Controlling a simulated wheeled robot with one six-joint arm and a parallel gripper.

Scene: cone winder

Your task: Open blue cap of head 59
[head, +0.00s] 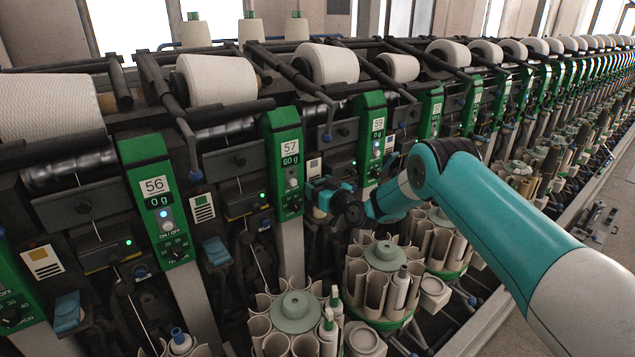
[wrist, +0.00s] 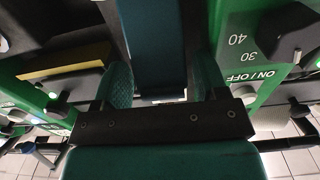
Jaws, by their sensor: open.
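The green panel of head 59 (head: 377,140) stands right of the panel of head 57, with a display reading 0 g. My gripper (head: 322,196) is in front of the machine, just left of that panel's lower part. In the wrist view its two green fingers (wrist: 163,85) are apart, with a dark blue cap (wrist: 152,40) between and beyond them. I cannot tell whether the fingers touch the cap. The cap is hard to make out in the head view, where my gripper covers that spot. A green panel with an ON/OFF label (wrist: 252,75) is close on the right.
Panels 57 (head: 287,150) and 56 (head: 158,200) stand to the left, each with a blue cap at its left, (head: 216,252) and (head: 68,312). Round bobbin magazines (head: 297,312) stand below. White yarn packages (head: 327,63) lie above.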

